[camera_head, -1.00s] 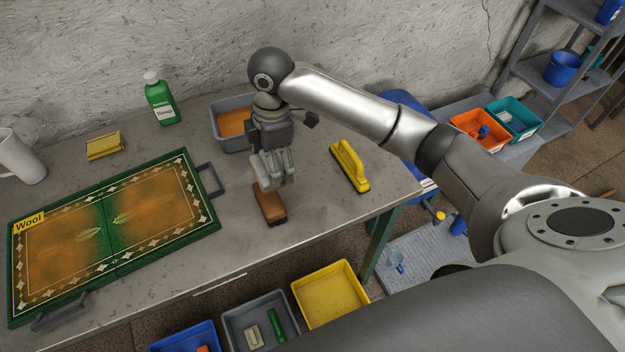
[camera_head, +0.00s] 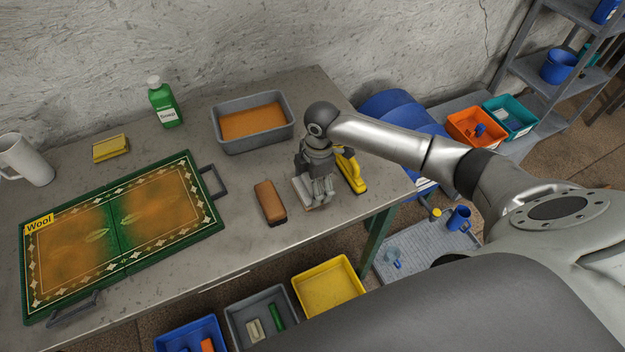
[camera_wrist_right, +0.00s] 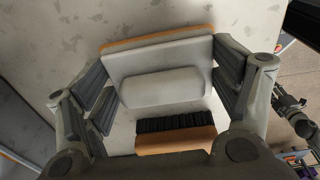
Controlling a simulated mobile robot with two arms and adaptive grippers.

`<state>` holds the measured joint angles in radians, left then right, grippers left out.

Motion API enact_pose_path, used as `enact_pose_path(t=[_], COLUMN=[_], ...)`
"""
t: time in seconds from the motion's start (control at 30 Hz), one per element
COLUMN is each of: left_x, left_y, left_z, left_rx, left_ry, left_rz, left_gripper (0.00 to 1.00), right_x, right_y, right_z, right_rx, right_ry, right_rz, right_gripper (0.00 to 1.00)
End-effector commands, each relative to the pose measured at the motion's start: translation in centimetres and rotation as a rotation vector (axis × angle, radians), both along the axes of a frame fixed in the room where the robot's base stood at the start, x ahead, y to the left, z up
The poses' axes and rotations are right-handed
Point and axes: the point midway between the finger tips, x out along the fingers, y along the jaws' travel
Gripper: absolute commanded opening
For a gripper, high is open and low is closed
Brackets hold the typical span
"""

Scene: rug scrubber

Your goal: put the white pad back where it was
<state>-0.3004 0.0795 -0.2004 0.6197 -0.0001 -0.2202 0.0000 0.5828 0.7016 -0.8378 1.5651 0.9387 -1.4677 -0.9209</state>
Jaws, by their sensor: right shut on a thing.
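The white pad (camera_head: 301,193) is partly hidden by my right gripper (camera_head: 318,200), which is shut on it. In the wrist view the white pad (camera_wrist_right: 160,58) has a raised white grip between the fingers and an orange-brown layer along its far edge. The pad is low over the grey table, between a brown brush (camera_head: 270,203) and a yellow-handled brush (camera_head: 352,172). I cannot tell whether it touches the table. A brown block with black bristles (camera_wrist_right: 175,140) shows below the pad in the wrist view.
A grey tray of orange-brown liquid (camera_head: 253,122) stands behind. A green rug (camera_head: 118,232) labelled Wool, a soap bottle (camera_head: 165,104), a yellow sponge (camera_head: 110,148) and a white mug (camera_head: 27,160) are left. The table's front edge is close; bins stand below it.

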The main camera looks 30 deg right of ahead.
Motion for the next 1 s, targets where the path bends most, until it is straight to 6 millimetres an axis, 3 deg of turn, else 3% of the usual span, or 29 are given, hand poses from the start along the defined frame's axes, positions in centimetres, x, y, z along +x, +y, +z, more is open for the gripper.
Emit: enact_pose_path(t=[0.23,0.27,0.4,0.77,0.87,1.0], left_x=[0.0,0.0,0.1,0.1,0.1,0.1], left_y=[0.1,0.1,0.1,0.1,0.1,0.1], left_z=[-0.1,-0.1,-0.1,-0.1,-0.2,-0.6], left_rx=[0.001,0.001,0.001,0.001,0.001,0.001], left_ry=[-0.001,-0.001,-0.001,-0.001,-0.001,-0.001], left_rz=[0.0,0.0,0.0,0.0,0.0,0.0], left_gripper=[0.4,0.4,0.4,0.4,0.4,0.4], right_x=[0.0,0.0,0.0,0.0,0.1,0.1], right_y=[0.0,0.0,0.0,0.0,-0.1,-0.3], right_z=[-0.2,-0.3,-0.2,-0.1,0.6,2.9], right_rx=[0.0,0.0,0.0,0.0,0.0,0.0], right_ry=[0.0,0.0,0.0,0.0,-0.001,-0.006], right_rz=[-0.001,-0.001,-0.001,-0.001,-0.001,-0.001], right_gripper=[0.22,0.84,1.0,1.0,1.0,1.0])
